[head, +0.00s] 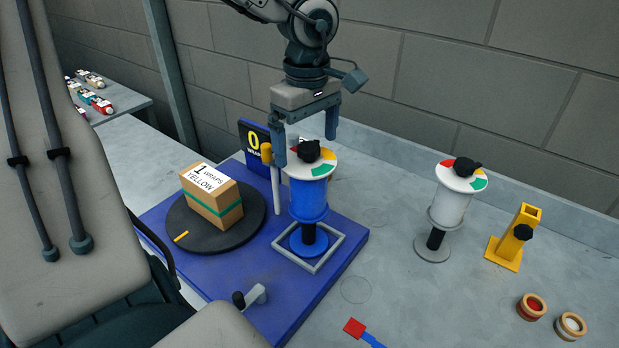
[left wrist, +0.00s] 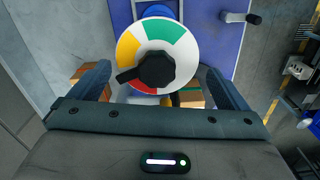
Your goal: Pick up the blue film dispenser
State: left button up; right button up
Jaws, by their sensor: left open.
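The blue film dispenser (head: 308,200) stands upright inside a grey square frame on the blue base. Its white top dial has green, yellow and red sectors and a black knob. In the left wrist view the dial (left wrist: 158,38) and knob show close up, mostly beyond the fingertips. My left gripper (head: 305,150) points down over the dispenser's top, open, with one finger on each side of the knob in the head view. Nothing is held in it. The left gripper's fingers also show in the left wrist view (left wrist: 158,80). My right gripper is not in view.
A cardboard box (head: 214,211) labelled "1 wraps yellow", with a green band, sits on a dark turntable (head: 180,238). A blue counter sign (head: 252,137) stands behind. A white film dispenser (head: 450,207), a yellow holder (head: 513,240) and two tape rolls stand at the right.

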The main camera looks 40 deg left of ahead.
aim_at(310, 161)
pick_arm(q)
jog(key=shift+f, duration=0.25)
jog(key=shift+f+p, duration=0.4)
notch_tip(310, 161, down, 4)
jog(key=shift+w+d+r+p, duration=0.15)
jog(key=shift+p, duration=0.6)
jog(key=shift+w+f, duration=0.1)
jog(key=shift+f, duration=0.1)
jog(key=shift+r, duration=0.15)
jog(key=c, duration=1.6)
